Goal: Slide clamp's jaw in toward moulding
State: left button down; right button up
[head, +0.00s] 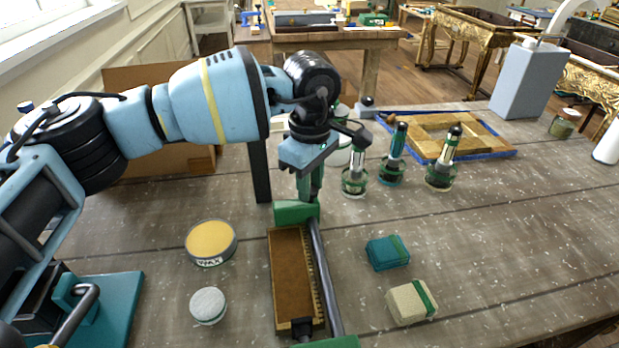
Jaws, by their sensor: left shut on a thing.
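A clamp with a dark bar (326,285) lies lengthwise on the bench in the head view. Its green far jaw (293,213) is at the bar's far end, and a green near end (335,342) is cut by the bottom edge. The brown moulding (290,268), with a gilt notched edge, lies left of the bar between the two green ends. The far jaw is right by the moulding's far end; I cannot tell whether they touch. My left gripper (312,190) points down and is shut on the jaw's green upright part, its fingertips partly hidden. My right gripper is not in view.
A wax tin (211,243) and a white round pad (208,306) lie left of the moulding. A teal block (388,253) and a beige block (411,302) lie right.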

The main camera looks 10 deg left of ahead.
pick_arm(q)
jog(key=c, duration=1.1)
grip_release()
jog(key=shift+r, duration=3.9)
